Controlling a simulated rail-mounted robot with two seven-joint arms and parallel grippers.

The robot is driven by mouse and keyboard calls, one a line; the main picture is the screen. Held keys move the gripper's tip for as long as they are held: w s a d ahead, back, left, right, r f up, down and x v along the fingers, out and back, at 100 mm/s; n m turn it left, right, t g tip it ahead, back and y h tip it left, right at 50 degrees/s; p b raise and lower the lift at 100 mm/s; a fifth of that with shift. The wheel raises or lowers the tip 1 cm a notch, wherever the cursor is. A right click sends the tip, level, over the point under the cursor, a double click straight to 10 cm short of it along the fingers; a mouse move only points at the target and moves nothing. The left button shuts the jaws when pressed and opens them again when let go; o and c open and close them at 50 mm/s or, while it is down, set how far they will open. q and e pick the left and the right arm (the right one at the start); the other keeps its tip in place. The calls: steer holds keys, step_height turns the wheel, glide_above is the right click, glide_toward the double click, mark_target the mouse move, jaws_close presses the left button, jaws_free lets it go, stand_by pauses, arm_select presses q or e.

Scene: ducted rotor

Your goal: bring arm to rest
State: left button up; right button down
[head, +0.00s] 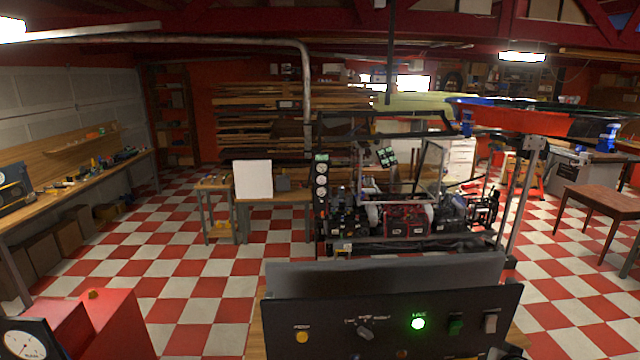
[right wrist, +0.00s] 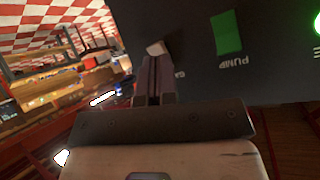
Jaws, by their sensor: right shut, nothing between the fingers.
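My right gripper (right wrist: 155,75) is shut and empty in the right wrist view. Its fingertips are at the white switch (right wrist: 157,47) on the black control panel (right wrist: 270,60); I cannot tell whether they touch it. A green switch (right wrist: 227,33) sits beside it, with an upside-down label reading PUMP. In the head view the panel (head: 390,335) is at the bottom, with a lit green lamp (head: 418,323), a dark knob (head: 365,329), a yellow button (head: 302,337), the green switch (head: 455,323) and the white switch (head: 490,322). My left gripper is not in view.
Behind the panel stands a machine rig (head: 405,215) with gauges and a metal frame. A red box (head: 110,320) and a round gauge (head: 22,343) are at the lower left. A workbench (head: 75,185) runs along the left wall. Checkered floor (head: 185,285) is open between.

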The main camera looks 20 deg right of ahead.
steer(key=s+a+r+n+y, duration=0.15)
steer(key=a+r, duration=0.25)
steer(key=a, duration=0.4)
steer(key=s+a+r+n, duration=0.2)
steer(key=a+r+n, duration=0.1)
steer(key=a, duration=0.4)
steer(key=s+a+f+n+y+p, duration=0.1)
steer(key=s+a+f+n, duration=0.15)
steer(key=s+a, duration=0.55)
steer(key=s+a+f+n+g+y, duration=0.1)
steer(key=s+a+f+g, duration=0.1)
steer(key=s+a+f, duration=0.2)
steer(key=s+a+f+n+g+y+p, duration=0.1)
steer(key=s+a+f, duration=0.3)
steer(key=s, duration=0.6)
steer(key=s+a+f+n+g+y, duration=0.1)
steer(key=s+a+f+g, duration=0.2)
steer(key=s+a, duration=0.3)
steer(key=shift+s+f+n+p, duration=0.35)
steer(key=shift+s+f+n, duration=0.05)
steer(key=shift+s+f, duration=0.25)
steer(key=shift+a, duration=0.1)
